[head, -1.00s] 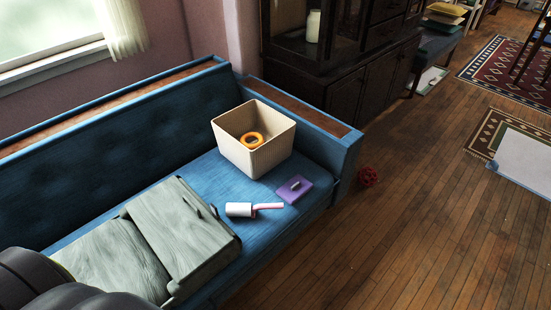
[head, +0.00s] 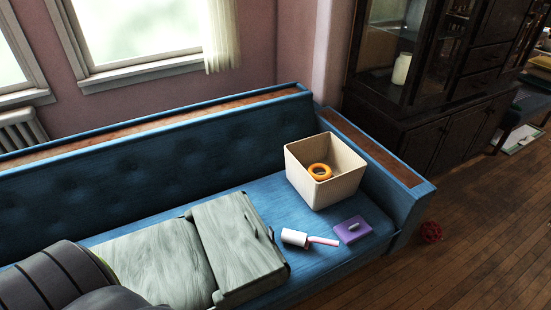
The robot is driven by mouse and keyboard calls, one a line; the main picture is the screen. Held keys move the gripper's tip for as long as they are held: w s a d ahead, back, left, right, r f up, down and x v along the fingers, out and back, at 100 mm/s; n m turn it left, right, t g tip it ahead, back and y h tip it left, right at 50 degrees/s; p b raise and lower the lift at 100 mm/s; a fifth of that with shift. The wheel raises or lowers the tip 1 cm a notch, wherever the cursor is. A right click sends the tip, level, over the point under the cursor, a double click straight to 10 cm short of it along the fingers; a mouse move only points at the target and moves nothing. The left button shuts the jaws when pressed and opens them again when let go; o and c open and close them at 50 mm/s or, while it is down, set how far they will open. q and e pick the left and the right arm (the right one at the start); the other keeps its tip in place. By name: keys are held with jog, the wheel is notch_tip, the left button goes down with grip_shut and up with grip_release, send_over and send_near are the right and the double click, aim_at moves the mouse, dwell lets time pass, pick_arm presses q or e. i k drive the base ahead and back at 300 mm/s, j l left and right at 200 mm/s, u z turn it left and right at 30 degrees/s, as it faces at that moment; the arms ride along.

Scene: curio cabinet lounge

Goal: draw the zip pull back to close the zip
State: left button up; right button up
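I cannot make out a zip or a zip pull for certain. A flat purple item (head: 362,233) lies on the blue sofa seat in front of the cream bin; a small pale piece sits on its top. A grey-green, wood-grained object with two flat panels (head: 238,245) lies on the seat left of it, one panel raised above the other; a small dark handle-like part is on its right side. Neither gripper shows. Only rounded dark grey parts, probably mine, fill the lower left corner and cover the near left of the panelled object.
A cream ribbed bin (head: 335,186) holds an orange ring (head: 320,166) on the blue sofa (head: 130,180). A white roller with a pink handle (head: 294,237) lies beside the purple item. A red object (head: 431,231) is on the floor. A dark cabinet (head: 425,128) stands behind.

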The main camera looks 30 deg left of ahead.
aim_at(271, 235)
jog(key=u, duration=1.1)
